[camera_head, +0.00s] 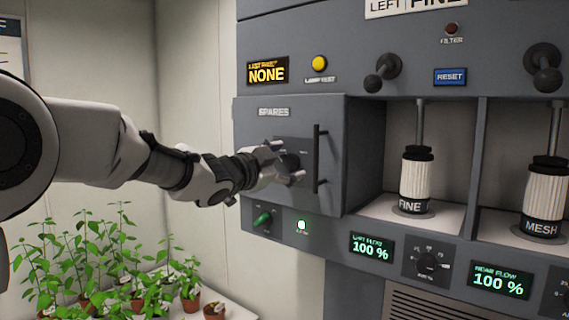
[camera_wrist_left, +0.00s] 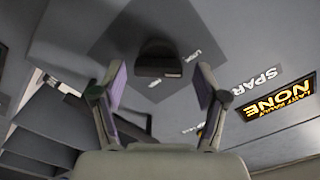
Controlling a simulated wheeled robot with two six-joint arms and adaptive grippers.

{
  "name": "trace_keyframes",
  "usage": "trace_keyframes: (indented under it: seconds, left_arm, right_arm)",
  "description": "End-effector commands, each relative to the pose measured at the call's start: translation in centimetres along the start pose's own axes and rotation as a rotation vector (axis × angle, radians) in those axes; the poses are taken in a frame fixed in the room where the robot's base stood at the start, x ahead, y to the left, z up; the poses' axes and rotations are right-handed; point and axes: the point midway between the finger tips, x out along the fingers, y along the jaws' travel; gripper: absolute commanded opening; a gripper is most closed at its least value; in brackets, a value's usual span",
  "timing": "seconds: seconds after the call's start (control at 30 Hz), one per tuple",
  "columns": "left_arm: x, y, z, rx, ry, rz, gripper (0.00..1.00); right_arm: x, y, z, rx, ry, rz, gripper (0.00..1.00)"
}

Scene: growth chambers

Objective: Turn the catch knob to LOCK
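The dark catch knob (camera_head: 290,163) sits on a grey plate on the SPARES door (camera_head: 262,185), left of the door's black vertical handle (camera_head: 320,158). My left gripper (camera_head: 284,162) is in front of the knob, with its fingers spread on either side of it. In the left wrist view the knob (camera_wrist_left: 156,58) stands ahead of the open fingers (camera_wrist_left: 160,88), between their lines and apart from them. Small white labels lie around the knob, but I cannot read which mark it points at. My right gripper is not in view.
Right of the door, open bays hold a FINE filter (camera_head: 416,178) and a MESH filter (camera_head: 542,195). Potted plants (camera_head: 110,265) stand at lower left.

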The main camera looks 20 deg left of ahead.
Motion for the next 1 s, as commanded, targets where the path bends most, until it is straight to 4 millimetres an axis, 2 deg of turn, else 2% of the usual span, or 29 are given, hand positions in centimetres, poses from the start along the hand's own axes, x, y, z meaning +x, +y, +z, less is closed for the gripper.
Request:
trace_keyframes:
  seconds: [0.23,0.5,0.6,1.0]
  left_arm:
    - [-0.6,0.1,0.1,0.0,-0.003,0.003,0.73]
    - [-5.6,0.1,0.1,-0.003,-0.001,0.001,0.73]
    - [-6.8,0.1,0.1,-0.001,0.0,0.001,0.73]
    - [-7.2,0.2,0.1,0.001,-0.001,0.003,0.73]
  right_arm:
    - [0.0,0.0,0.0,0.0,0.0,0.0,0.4]
    - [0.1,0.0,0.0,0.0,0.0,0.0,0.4]
    - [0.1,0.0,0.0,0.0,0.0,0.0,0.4]
    - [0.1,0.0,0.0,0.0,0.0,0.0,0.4]
